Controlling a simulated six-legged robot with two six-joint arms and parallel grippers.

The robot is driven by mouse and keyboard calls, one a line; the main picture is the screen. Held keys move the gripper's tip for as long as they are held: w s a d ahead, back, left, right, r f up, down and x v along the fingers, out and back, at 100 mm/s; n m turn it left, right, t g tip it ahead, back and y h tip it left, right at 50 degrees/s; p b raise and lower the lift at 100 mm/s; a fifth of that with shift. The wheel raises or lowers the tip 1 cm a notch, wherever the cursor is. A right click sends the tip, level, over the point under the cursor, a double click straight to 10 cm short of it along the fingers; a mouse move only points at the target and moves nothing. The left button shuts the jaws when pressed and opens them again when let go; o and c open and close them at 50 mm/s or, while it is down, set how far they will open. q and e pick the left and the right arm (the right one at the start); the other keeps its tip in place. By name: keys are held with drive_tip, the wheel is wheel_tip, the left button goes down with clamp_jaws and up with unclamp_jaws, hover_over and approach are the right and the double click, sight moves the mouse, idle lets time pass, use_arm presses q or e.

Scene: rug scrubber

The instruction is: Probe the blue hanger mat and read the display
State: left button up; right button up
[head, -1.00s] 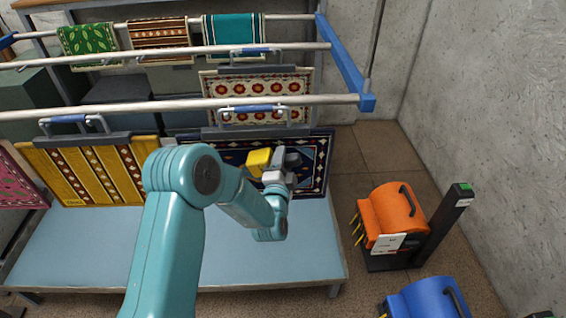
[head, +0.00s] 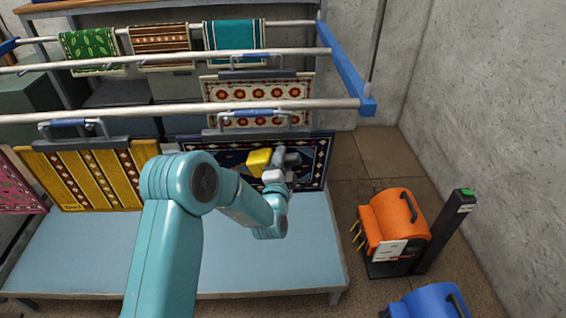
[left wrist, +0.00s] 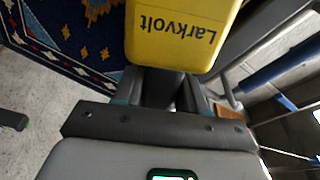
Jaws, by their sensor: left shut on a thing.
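The blue hanger mat (head: 318,160), dark navy with a patterned border, hangs from a clamp hanger on the front rail, and my arm covers part of it. It also shows at the upper left of the left wrist view (left wrist: 75,40). My left gripper (head: 276,166) is shut on a yellow meter (head: 259,161) in front of the mat. In the left wrist view the yellow meter (left wrist: 183,35) reads "Larkvolt" upside down. No display reading is visible, and I cannot tell whether the meter touches the mat. My right gripper is not in view.
A yellow striped mat (head: 85,175) hangs left of the blue one. More mats hang on the rails behind. A pale blue platform (head: 110,250) lies below. An orange blower (head: 398,218) and a blue blower (head: 430,302) stand at the right, near the wall.

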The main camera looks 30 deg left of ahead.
use_arm(q)
drive_tip(key=shift+w+a+b, duration=0.3)
drive_tip(key=shift+w+a, duration=0.05)
drive_tip(key=shift+w, duration=0.15)
idle(0.4)
